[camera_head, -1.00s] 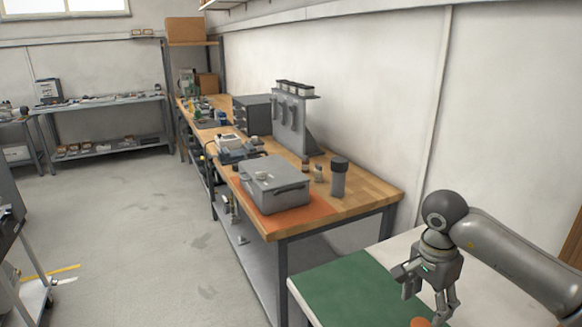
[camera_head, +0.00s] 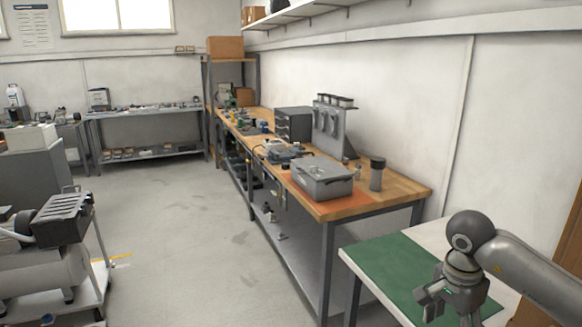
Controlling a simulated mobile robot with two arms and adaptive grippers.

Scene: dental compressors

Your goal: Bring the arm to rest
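My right arm comes in from the right edge, bent at a dark round joint. My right gripper (camera_head: 446,308) points down over the green mat (camera_head: 392,262) on the white table (camera_head: 430,236) at the lower right. Its fingers look spread apart, with nothing seen between them. The fingertips are close to the bottom of the picture, and I cannot tell whether they touch the mat. My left gripper is not in view.
A wooden workbench (camera_head: 397,193) with a grey metal box (camera_head: 322,180) and a dark cylinder (camera_head: 377,175) stands behind the table. A trolley (camera_head: 98,285) bearing a compressor (camera_head: 50,265) stands at the left. Open grey floor (camera_head: 185,230) lies between.

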